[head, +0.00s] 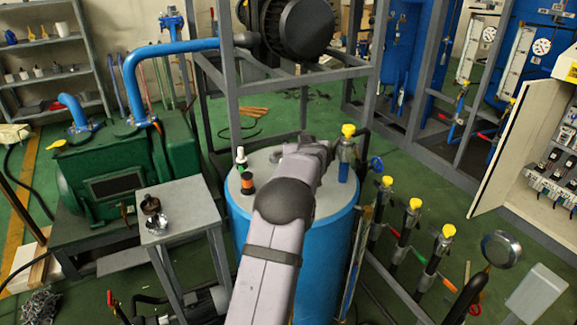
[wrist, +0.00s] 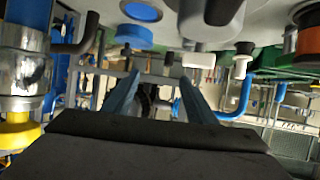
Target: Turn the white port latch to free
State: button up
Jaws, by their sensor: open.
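My gripper (wrist: 159,80) is open, with its two blue fingers apart and no object seen between them in the wrist view. In the head view the gripper is mostly hidden behind my arm, above the grey lid of the blue tank (head: 335,205). In the wrist view, where the lid appears at the top, a white block-shaped piece (wrist: 198,60) sits just right of the fingers, apart from them. A second white piece (wrist: 240,68) with a black part is farther right. I cannot tell which is the port latch. A white and green fitting (head: 241,158) stands on the lid's left side.
A black and orange fitting (head: 247,183) stands at the lid's left. A yellow-capped valve (head: 347,150) is close on the right; its yellow cap (wrist: 18,132) shows in the wrist view. A grey frame (head: 232,100) rises behind the tank.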

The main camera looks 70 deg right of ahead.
jog(key=s+a+n+t+y, duration=0.1)
jog(key=a, duration=0.2)
jog(key=s+a+n+t+y+b, duration=0.1)
jog(key=a+n+t, duration=0.1)
jog(key=a, duration=0.1)
jog(key=s+a+n+t+y, duration=0.1)
jog(key=a, duration=0.1)
jog(key=shift+s+a+b, duration=0.35)
jog(key=shift+a, duration=0.05)
jog(key=shift+t, duration=0.3)
jog(key=shift+p+x, duration=1.35)
jog(key=shift+x, duration=2.4)
jog(key=shift+f, duration=0.1)
jog(key=shift+a, duration=0.1)
jog(key=c, duration=1.1)
jog(key=shift+b, duration=0.35)
